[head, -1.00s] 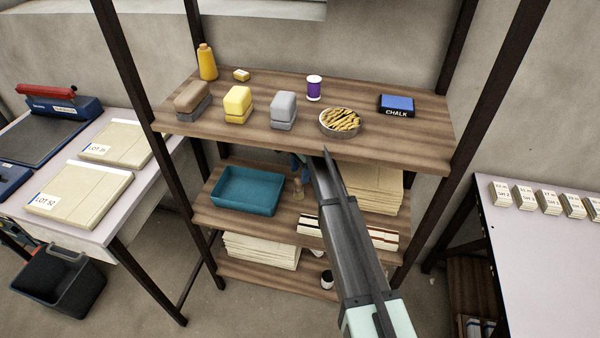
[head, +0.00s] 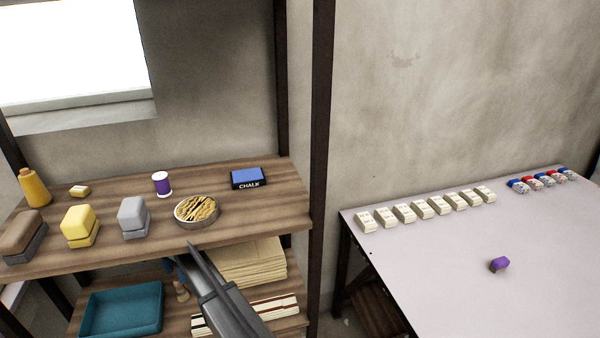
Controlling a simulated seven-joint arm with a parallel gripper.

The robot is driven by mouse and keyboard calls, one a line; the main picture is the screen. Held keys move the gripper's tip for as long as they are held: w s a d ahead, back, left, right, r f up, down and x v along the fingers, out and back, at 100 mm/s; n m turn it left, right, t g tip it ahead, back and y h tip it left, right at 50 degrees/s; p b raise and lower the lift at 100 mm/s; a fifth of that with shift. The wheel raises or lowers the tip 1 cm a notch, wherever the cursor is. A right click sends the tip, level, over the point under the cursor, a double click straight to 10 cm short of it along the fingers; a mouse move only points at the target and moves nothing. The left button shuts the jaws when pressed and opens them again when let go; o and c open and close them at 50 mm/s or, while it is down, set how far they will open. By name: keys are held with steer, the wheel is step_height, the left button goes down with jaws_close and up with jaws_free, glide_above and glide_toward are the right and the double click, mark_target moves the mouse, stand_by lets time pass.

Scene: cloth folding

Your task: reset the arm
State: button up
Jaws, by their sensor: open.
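My gripper (head: 186,256) is open, with its dark grey end just in front of the upper shelf's front edge, below the bowl of brown sticks. It looks empty, though the arm's own body hides part of the jaws. My dark arm (head: 228,305) runs down and out of the bottom of the view.
The upper shelf (head: 265,210) bears a bowl of sticks (head: 197,209), a purple spool (head: 161,184), a chalk box (head: 248,178) and several blocks. A teal tray (head: 122,308) sits below. The white table (head: 430,270) at right holds a purple item (head: 499,265); its middle is largely clear.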

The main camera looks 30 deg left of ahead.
steer(key=s+d+f+n+g+y, duration=0.1)
steer(key=s+d+n+y, duration=0.2)
steer(key=s+d+n, duration=0.5)
steer(key=s+d+n+y, duration=0.3)
steer(key=s+d+n, duration=0.25)
steer(key=d, duration=0.45)
steer(key=w+d+f+m+h, duration=0.25)
steer(key=w+d+f, duration=0.35)
steer(key=d, duration=0.6)
steer(key=w+d+f+m+h, duration=0.1)
steer(key=w+d+f+m, duration=0.3)
steer(key=d+f, duration=0.65)
steer(key=w+d+f+m+h, duration=0.15)
steer(key=w+d+f, duration=0.45)
steer(key=d, duration=0.8)
steer(key=s+d+f+m+g, duration=0.1)
steer(key=s+d+f, duration=0.2)
steer(key=d, duration=0.7)
steer(key=s+d+f+m+g, duration=0.1)
steer(key=s+d+f+m, duration=0.1)
steer(key=s+d, duration=0.5)
steer(key=s+d+f+m+g+h, duration=0.1)
steer(key=s+d, duration=0.4)
steer(key=d, duration=0.8)
step_height(320, 180, down, 3)
steer(key=shift+d+r+m+g, duration=0.15)
steer(key=shift+d+m+g, duration=0.25)
steer(key=shift+m+g, duration=0.3)
